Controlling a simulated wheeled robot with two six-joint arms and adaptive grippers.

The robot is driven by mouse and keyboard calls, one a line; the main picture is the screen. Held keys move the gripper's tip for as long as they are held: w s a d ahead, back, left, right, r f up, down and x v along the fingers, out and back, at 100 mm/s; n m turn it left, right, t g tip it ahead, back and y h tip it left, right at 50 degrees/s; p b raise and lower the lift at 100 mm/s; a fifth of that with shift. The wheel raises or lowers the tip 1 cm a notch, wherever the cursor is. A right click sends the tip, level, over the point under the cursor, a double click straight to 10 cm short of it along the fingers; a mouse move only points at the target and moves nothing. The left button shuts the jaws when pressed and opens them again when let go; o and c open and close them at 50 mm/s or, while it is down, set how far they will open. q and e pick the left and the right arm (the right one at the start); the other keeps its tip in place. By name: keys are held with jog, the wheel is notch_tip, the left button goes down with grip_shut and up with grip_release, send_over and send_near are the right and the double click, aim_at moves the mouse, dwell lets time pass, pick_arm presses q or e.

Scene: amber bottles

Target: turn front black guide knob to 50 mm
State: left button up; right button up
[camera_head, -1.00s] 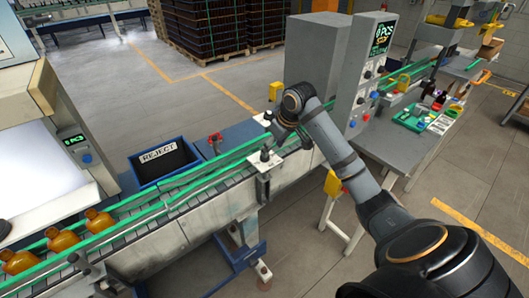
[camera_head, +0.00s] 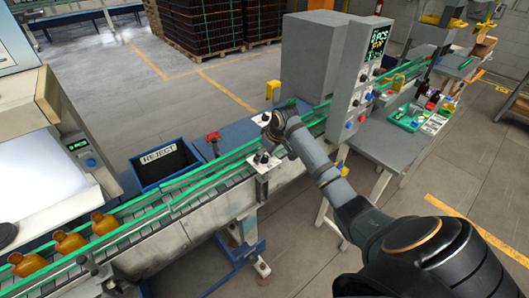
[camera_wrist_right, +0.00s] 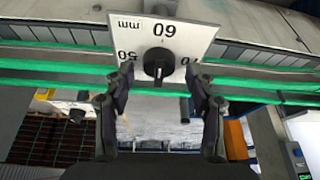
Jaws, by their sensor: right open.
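The black guide knob (camera_wrist_right: 158,66) sits on a white plate (camera_wrist_right: 185,37) in the right wrist view. The plate's marks appear upside down: mm and 60 above the knob, 50 to the left, and a mark at the right partly covered by a finger. A thin pale line shows on the knob; its exact setting is hard to read. My right gripper (camera_wrist_right: 158,92) is open, its fingers to either side of the knob and apart from it. In the head view my right gripper (camera_head: 268,148) is over the conveyor bracket (camera_head: 262,184), largely hiding the knob. My left gripper is not in view.
Green guide rails (camera_head: 205,172) run along the conveyor. Amber bottles (camera_head: 70,242) stand on it at the left. Another black knob (camera_head: 92,266) is at the lower left. A blue reject bin (camera_head: 165,163) is behind the conveyor; a grey control cabinet (camera_head: 352,75) stands at the right.

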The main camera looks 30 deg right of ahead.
jog(key=shift+d+f, duration=0.1)
jog(key=c, duration=1.1)
